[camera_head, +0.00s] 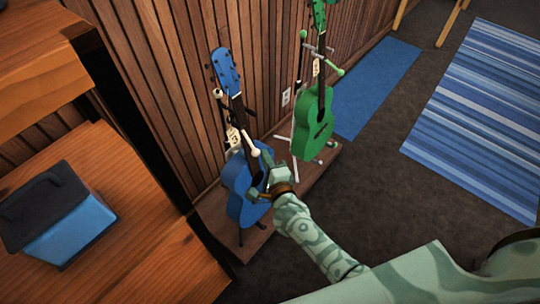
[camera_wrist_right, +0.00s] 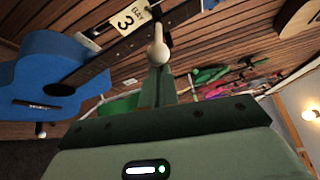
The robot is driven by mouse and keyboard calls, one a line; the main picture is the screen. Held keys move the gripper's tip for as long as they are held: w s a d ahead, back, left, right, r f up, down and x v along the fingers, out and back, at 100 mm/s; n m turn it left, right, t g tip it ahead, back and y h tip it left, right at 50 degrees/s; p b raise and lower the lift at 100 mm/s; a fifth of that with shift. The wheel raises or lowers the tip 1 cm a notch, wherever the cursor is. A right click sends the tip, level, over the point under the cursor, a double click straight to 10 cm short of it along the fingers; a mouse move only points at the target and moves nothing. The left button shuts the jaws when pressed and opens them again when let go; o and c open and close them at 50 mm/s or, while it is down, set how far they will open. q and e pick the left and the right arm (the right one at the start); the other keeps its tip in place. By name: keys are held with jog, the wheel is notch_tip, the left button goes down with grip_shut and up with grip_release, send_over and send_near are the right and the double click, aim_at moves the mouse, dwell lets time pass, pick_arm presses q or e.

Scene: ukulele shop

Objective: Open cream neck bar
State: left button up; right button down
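A blue ukulele (camera_head: 243,183) hangs upright on a dark stand by the slatted wall; it also shows in the wrist view (camera_wrist_right: 50,80). The cream neck bar (camera_head: 254,152) lies by its neck; its round cream end shows in the wrist view (camera_wrist_right: 158,53). My right gripper (camera_head: 263,168) is in front of the ukulele, at the bar's end. In the wrist view its fingers (camera_wrist_right: 157,85) are close together with the cream ball at their tips. I cannot tell whether they pinch it. A tag marked 3 hangs by the neck. My left gripper is not in view.
A green ukulele (camera_head: 313,125) with a green-ended bar (camera_head: 318,49) stands just right of the blue one on the same low wooden plinth (camera_head: 250,238). A wooden counter (camera_head: 150,225) with a blue box (camera_head: 65,225) is at left.

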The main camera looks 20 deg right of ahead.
jog(key=shift+s+a+f, duration=0.1)
jog(key=shift+s+a, duration=0.1)
jog(key=shift+a, duration=0.7)
jog(key=s+d+r+p, duration=0.1)
jog(key=s+p, duration=0.2)
jog(key=s, duration=1.3)
jog(key=shift+d, duration=0.4)
